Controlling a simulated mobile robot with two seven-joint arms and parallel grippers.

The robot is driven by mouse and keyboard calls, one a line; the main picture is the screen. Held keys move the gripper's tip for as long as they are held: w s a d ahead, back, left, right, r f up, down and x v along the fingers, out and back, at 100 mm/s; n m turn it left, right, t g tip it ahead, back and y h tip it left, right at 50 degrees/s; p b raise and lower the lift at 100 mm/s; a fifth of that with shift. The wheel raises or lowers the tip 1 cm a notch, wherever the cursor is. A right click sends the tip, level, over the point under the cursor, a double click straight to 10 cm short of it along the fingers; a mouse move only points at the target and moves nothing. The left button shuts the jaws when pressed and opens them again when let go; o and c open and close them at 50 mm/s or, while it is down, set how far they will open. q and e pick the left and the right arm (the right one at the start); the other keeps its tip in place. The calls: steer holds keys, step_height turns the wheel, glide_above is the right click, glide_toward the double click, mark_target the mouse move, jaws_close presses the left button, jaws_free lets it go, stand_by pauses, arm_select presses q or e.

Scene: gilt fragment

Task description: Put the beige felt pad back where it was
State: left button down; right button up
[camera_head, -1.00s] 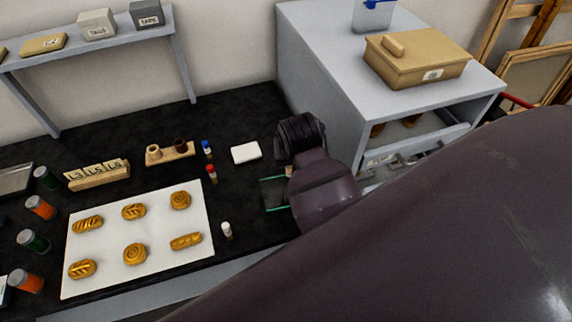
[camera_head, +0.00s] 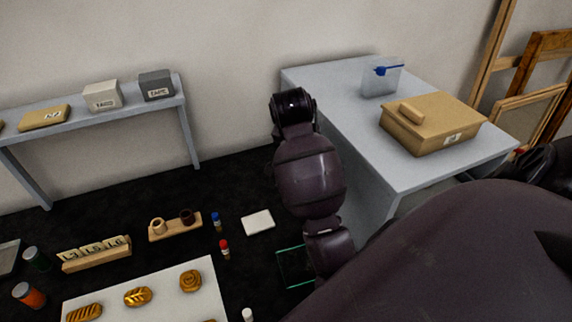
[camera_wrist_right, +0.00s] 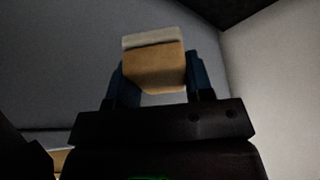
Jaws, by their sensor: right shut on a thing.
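My right gripper (camera_wrist_right: 157,86) is shut on a small beige block with a pale grey-white layer along its top, apparently the beige felt pad (camera_wrist_right: 153,68). The pad sits between the two blue fingers in the right wrist view, against a plain grey surface. I cannot make out the right gripper or the pad in the head view, where my dark arm links cover the middle and lower right. My left gripper is not in view.
A grey cabinet (camera_head: 350,150) bears a tan box (camera_head: 430,132) and a clear container (camera_head: 381,80).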

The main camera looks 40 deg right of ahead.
steer(key=shift+s+d+f, duration=0.1)
steer(key=shift+s+f, duration=0.15)
steer(key=shift+f, duration=0.1)
step_height(320, 180, down, 19)
steer(key=shift+f, duration=0.15)
steer(key=shift+f, duration=0.1)
stand_by(0.3)
steer(key=o, duration=0.8)
steer(key=shift+o, duration=0.2)
steer(key=v, duration=1.2)
steer(key=shift+s, duration=0.1)
